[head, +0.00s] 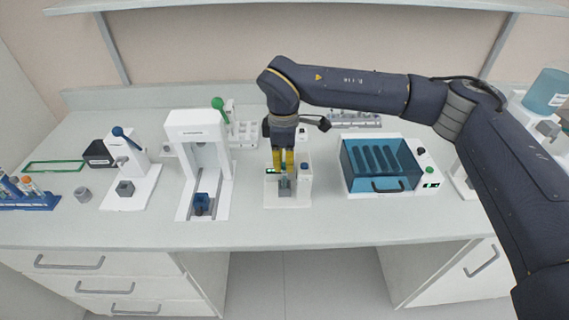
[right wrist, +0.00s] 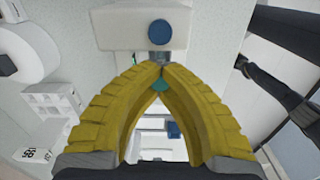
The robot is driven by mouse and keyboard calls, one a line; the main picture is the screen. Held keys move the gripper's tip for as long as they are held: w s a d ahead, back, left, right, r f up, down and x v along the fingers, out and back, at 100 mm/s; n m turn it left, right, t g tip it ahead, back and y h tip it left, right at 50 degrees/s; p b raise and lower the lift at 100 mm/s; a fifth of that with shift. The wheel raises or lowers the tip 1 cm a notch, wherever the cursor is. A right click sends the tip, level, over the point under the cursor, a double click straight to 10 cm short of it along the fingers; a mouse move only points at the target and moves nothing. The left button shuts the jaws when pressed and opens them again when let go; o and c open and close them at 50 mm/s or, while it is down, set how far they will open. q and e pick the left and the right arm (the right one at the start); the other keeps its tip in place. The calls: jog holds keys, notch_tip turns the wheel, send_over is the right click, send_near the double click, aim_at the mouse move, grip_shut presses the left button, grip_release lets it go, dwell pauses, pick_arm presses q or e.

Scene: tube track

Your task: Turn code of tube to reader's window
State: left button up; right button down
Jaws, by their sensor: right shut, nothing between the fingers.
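The reader (head: 302,190) is a small white device in the middle of the bench, with a grey holder (head: 285,188) at its front and a small green display. My right gripper (head: 283,171) points down just above this holder. Its yellow fingers (right wrist: 160,70) meet at the tips with nothing held. In the right wrist view, a small teal patch (right wrist: 160,85) shows between the fingers; it may be a tube cap, but I cannot tell. No tube code or reader window can be made out. My left gripper is not in view.
Left of the reader is a white press-like device (head: 198,150) with a blue holder. Right is a blue-lidded box (head: 378,165). A blue rack with tubes (head: 28,195) stands at the far left. The front strip of bench is clear.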

jog(key=shift+f, duration=0.65)
jog(key=c, duration=2.2)
grip_release()
jog(key=c, duration=1.5)
grip_release()
jog(key=shift+r, duration=0.1)
notch_tip(320, 180, up, 12)
jog(key=shift+a+f, duration=0.1)
